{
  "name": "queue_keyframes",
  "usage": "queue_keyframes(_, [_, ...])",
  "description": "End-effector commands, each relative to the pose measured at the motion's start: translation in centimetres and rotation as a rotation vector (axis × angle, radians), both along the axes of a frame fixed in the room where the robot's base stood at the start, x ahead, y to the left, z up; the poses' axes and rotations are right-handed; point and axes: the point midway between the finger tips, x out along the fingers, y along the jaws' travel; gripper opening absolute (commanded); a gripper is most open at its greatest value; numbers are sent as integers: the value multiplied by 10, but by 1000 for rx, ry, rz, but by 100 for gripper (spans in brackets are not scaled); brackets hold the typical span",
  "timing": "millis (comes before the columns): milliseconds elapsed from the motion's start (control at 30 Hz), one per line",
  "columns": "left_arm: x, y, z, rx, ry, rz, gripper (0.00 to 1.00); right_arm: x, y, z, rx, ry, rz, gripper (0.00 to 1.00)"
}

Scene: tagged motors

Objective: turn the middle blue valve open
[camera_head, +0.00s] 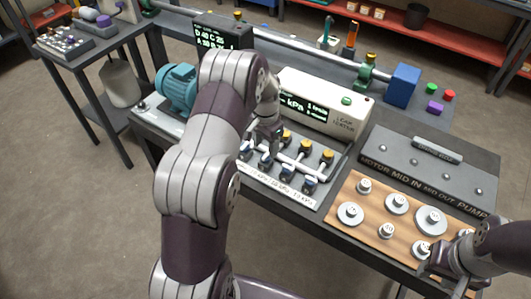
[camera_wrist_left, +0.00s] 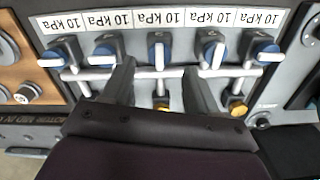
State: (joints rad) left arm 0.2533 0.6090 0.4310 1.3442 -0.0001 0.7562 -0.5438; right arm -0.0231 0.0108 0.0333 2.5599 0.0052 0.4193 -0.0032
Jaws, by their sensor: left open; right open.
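The middle blue valve (camera_wrist_left: 157,55) sits in a row of blue-capped valves on a grey panel in the left wrist view. Its pale handle points down the picture, toward my left gripper (camera_wrist_left: 160,78). That gripper is open, with one finger on either side of the handle; I cannot tell if either finger touches it. In the head view my left gripper (camera_head: 266,138) is over the valve row, and my left arm and gripper hide part of it. My right gripper (camera_head: 436,268) is open at the lower right, near the wooden board.
The valves beside it (camera_wrist_left: 107,52) (camera_wrist_left: 211,52) are close to the fingers. Labels reading 10 kPa (camera_wrist_left: 155,20) line the panel. The leak tester (camera_head: 325,105) stands behind. A wooden board (camera_head: 365,215) with round metal parts lies to the right, below the motor and pump plate (camera_head: 430,170).

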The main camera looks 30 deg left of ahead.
Motion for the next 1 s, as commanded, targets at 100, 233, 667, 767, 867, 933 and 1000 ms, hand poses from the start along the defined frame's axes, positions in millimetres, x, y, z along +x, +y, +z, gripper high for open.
queue_keyframes(100, [1, 0, 32, 1, -6, 0, 59, 0, 0, -8, 0, 0, 0, 43])
queue_keyframes(233, [1, 0, 62, 1, -4, -1, 59, 0, 0, -10, 0, 0, 0, 43])
queue_keyframes(667, [0, 0, 83, 0, -1, -1, 59, 0, 0, -6, 0, 0, 0, 43])
queue_keyframes(767, [0, 0, 83, 0, 0, -1, 59, 0, 0, -6, 0, 0, 0, 43])
queue_keyframes(867, [0, 0, 83, 0, 0, -1, 59, 0, 0, -6, 0, 0, 0, 43])
queue_keyframes(933, [1, 0, 83, 0, -2, 13, 59, 0, 0, -6, 0, 0, 0, 43])
queue_keyframes(1000, [3, 1, 76, 6, -31, 90, 59, 0, 0, -6, 0, 0, 0, 43])
